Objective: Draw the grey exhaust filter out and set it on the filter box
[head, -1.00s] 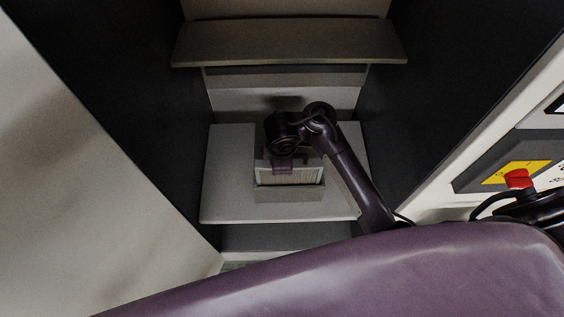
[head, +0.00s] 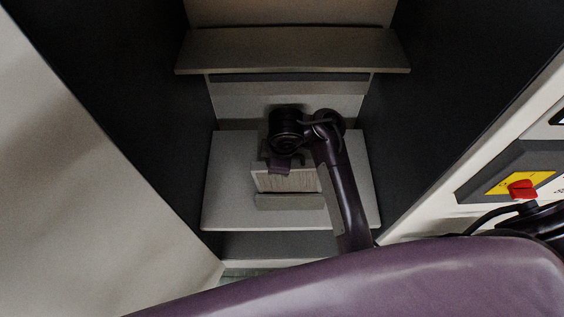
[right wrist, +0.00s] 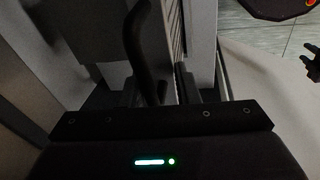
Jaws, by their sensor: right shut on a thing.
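The grey exhaust filter (head: 287,181), with a pale pleated face, is in the lower middle of the head view, above a low grey block (head: 290,202) on the light shelf. My right gripper (head: 279,165) is shut on the filter's upper edge. In the right wrist view, the filter's pleated side (right wrist: 175,35) shows beyond the fingers of my right gripper (right wrist: 160,88), beside a dark curved bar. Whether the filter is fully clear of the block cannot be told. I cannot clearly pick out the filter box.
Dark walls close in on both sides of the recess. A grey ledge (head: 292,50) crosses above my right gripper. The light shelf (head: 226,190) is bare left of the filter. A red knob (head: 522,189) on a yellow plate sits on the right panel.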

